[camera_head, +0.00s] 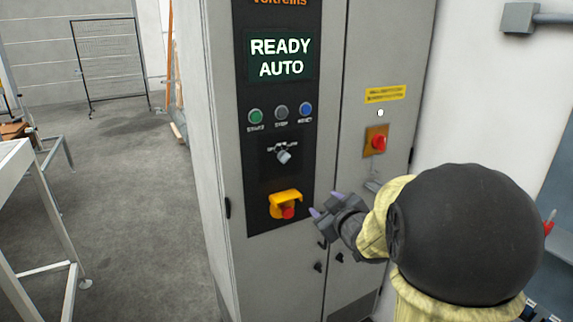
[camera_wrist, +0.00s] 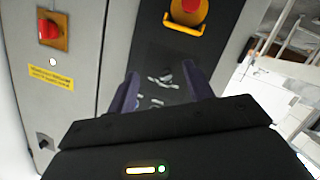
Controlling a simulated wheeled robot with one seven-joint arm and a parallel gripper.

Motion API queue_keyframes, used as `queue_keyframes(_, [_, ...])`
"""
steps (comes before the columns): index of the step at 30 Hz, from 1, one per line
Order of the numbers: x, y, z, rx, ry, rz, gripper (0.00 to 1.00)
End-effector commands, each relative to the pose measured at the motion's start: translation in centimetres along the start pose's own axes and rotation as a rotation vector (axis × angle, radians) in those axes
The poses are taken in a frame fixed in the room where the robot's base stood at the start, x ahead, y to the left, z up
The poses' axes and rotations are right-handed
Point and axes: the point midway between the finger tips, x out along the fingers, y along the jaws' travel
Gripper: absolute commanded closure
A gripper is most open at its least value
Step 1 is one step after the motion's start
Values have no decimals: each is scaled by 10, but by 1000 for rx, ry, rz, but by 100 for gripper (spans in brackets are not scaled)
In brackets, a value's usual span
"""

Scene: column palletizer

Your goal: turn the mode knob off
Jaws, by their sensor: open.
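The mode knob (camera_head: 284,156) is a light grey selector on the cabinet's dark control panel (camera_head: 258,195), below a row of buttons. Its pointer is tilted, and its small labels are too blurred to read. The screen (camera_head: 280,58) above reads READY AUTO. My gripper (camera_head: 325,207) is open and empty in front of the cabinet, below and to the right of the knob. In the wrist view the fingers of my gripper (camera_wrist: 163,95) stand apart with the knob area (camera_wrist: 162,80) between and beyond them. I see no contact with the knob.
A red emergency stop with a yellow guard (camera_head: 286,203) sits below the knob; it also shows in the wrist view (camera_wrist: 185,22). Green (camera_head: 255,116), grey (camera_head: 281,111) and blue (camera_head: 306,109) buttons are above. A red switch (camera_head: 378,143) is on the right door.

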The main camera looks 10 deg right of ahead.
Motion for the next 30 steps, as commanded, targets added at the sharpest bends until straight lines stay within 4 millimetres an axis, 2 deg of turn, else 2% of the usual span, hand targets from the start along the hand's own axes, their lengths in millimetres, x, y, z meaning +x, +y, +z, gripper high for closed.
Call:
queue_keyframes(3, [6, 12, -24, -107, 173, -7, 49])
queue_keyframes(8, [4, 16, -45, -186, 304, -26, 49])
queue_keyframes(22, [7, 16, -50, -196, 324, -31, 49])
queue_keyframes(26, [18, 16, -54, -196, 324, -32, 49])
queue_keyframes(30, [39, 15, -62, -196, 323, -32, 49])
